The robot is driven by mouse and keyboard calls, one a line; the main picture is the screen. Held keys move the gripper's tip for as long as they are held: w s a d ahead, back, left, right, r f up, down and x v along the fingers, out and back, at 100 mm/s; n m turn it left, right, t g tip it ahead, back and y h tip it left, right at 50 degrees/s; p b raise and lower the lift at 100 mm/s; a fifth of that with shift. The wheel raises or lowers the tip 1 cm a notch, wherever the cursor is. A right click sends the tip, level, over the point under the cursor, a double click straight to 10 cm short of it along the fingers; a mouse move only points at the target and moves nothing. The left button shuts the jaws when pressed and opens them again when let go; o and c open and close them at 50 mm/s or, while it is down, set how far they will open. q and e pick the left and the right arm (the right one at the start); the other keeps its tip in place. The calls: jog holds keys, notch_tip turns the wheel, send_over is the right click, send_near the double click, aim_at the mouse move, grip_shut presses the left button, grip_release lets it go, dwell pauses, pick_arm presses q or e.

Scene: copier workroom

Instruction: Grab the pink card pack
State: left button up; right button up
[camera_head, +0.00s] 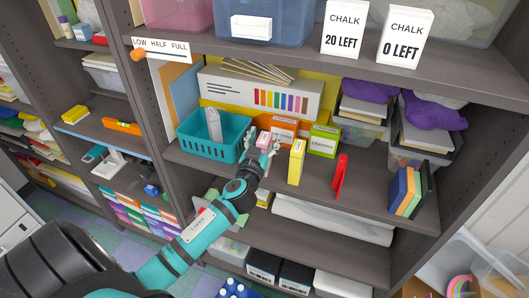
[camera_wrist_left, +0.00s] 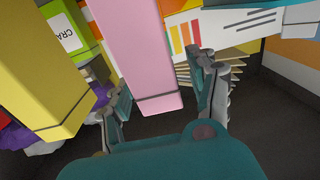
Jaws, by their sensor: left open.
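The pink card pack (camera_head: 263,138) stands on the middle shelf, next to the teal basket and in front of the orange box. My left gripper (camera_head: 263,150) reaches in from below and is open around its near side. In the left wrist view the pink pack (camera_wrist_left: 142,55) shows large between the two spread fingers (camera_wrist_left: 163,95), closer to the left finger. A gap shows between the pack and the right finger. Whether the left finger touches the pack I cannot tell. My right gripper is in neither view.
The teal basket (camera_head: 226,149) is close on the left. A yellow pack (camera_head: 295,165) stands close on the right, also in the wrist view (camera_wrist_left: 45,80). Behind are an orange box (camera_head: 286,125) and a green crayons box (camera_head: 323,141). A red item (camera_head: 340,177) stands farther right.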

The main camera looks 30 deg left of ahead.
pick_arm(q)
jog(key=shift+s, duration=0.1)
jog(key=shift+c, duration=0.7)
jog(key=c, duration=0.5)
grip_shut()
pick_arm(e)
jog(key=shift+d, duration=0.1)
pick_arm(q)
jog(key=shift+r, duration=0.2)
